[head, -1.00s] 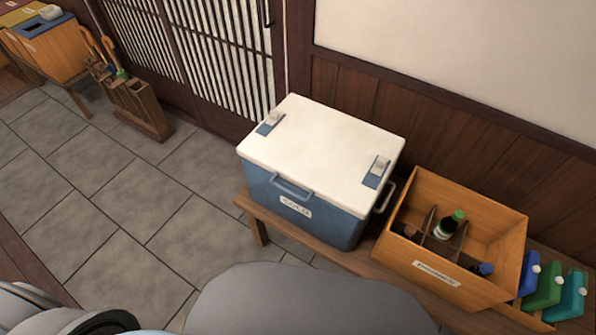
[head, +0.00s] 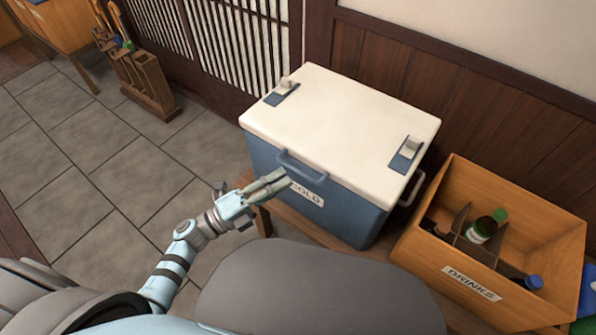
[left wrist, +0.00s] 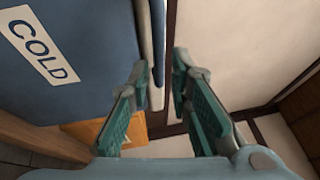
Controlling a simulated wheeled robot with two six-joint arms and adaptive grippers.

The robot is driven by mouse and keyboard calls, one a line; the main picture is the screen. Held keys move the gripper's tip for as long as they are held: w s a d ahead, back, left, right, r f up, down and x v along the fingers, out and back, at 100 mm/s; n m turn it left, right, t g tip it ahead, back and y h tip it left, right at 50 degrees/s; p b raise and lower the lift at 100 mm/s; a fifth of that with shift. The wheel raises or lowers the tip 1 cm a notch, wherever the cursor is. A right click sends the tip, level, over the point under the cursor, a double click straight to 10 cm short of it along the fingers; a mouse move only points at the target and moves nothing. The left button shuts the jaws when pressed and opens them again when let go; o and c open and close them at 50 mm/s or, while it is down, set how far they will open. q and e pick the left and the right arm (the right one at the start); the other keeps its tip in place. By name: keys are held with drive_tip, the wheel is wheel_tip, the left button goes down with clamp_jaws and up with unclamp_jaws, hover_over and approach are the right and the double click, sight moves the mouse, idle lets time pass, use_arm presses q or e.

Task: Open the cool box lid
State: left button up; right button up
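The cool box (head: 320,205) is blue with a shut white lid (head: 340,125) and stands on a low wooden bench. A blue handle (head: 302,166) sits on its front near the lid's edge, and two latches (head: 282,91) (head: 407,154) are on the lid. My left gripper (head: 278,180) is in front of the box, near the handle and the COLD label. In the left wrist view my left gripper (left wrist: 158,75) has its fingers apart with nothing held, and the box front (left wrist: 85,55) with its label (left wrist: 38,45) lies to the left. My right gripper is not in view.
An orange drinks box (head: 470,262) with several bottles stands on the bench (head: 285,219) just right of the cool box. A wooden wall (head: 475,110) and a slatted door are behind.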

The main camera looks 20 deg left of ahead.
sight(298, 171)
use_arm(q)
drive_tip(key=x, duration=0.5)
drive_tip(key=shift+w+d+f, duration=0.1)
drive_tip(key=shift+w, duration=0.05)
